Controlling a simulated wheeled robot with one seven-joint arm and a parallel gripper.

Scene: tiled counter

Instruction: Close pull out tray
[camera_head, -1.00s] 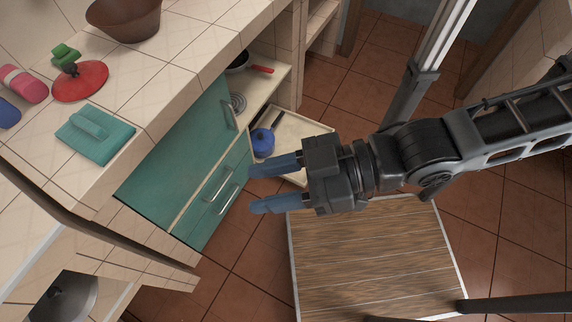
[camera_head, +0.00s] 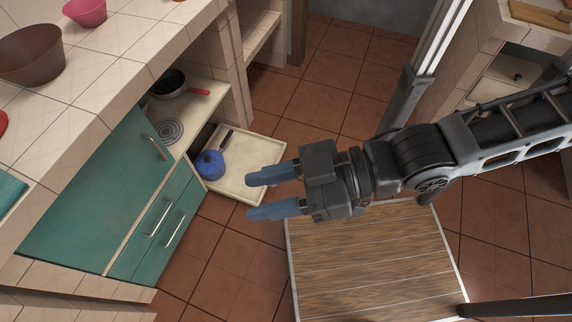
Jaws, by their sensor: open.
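The pull-out tray (camera_head: 247,157) is a cream, shallow tray that sticks out from the lower cabinet past the green doors. A blue pot (camera_head: 210,163) with a dark handle sits on its inner left part. My gripper (camera_head: 272,193) is open and empty, with its two blue fingers pointing left. In the picture, the upper finger overlaps the tray's lower right edge. I cannot tell whether it touches the tray or is above it.
Green cabinet doors (camera_head: 100,195) with metal handles stand left of the tray. Tiled floor (camera_head: 325,105) is clear beyond the tray. A brown bowl (camera_head: 30,56) stands on the counter.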

